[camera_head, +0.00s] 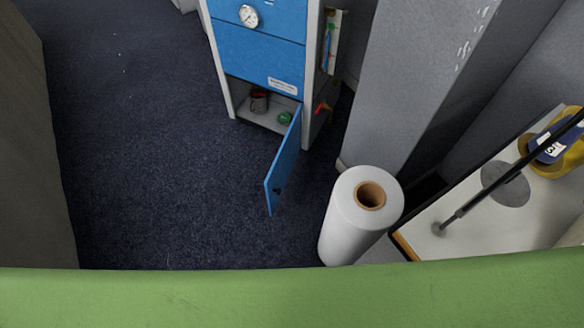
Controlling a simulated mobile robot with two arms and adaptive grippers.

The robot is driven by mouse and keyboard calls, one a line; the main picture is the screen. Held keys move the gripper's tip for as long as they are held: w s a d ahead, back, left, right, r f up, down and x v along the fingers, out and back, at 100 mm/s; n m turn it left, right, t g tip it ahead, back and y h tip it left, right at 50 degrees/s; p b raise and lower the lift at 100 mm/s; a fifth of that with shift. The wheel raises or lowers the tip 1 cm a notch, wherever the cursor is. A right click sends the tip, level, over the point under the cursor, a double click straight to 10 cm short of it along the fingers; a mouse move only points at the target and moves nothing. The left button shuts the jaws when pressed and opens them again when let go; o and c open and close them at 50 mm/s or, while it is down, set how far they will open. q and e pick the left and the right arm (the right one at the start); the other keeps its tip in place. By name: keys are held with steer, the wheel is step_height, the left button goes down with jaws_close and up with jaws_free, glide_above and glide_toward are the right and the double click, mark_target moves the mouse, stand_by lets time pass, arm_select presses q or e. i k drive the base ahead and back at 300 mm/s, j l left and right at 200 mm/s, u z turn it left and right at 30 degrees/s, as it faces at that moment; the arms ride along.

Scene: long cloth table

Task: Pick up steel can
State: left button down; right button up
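I cannot make out a clear steel can in the head view. A small dark, can-like container (259,101) with a reddish top stands inside the open lower compartment of a blue and white cabinet (262,50). It is too small to tell its material. A small green round thing (285,118) is next to it. Neither of my grippers is in view.
A green surface (290,300), possibly the cloth table, spans the bottom edge; its visible part is bare. Beyond it, the cabinet's blue door (284,168) hangs open. A white roll (350,222) stands near a light table (480,228). Dark carpet (150,140) is clear at left.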

mark_target(258, 97)
steer(key=i+j+z, duration=0.1)
steer(key=z, duration=0.35)
steer(key=j+z, duration=0.65)
steer(key=z, duration=0.3)
steer(key=i, duration=0.05)
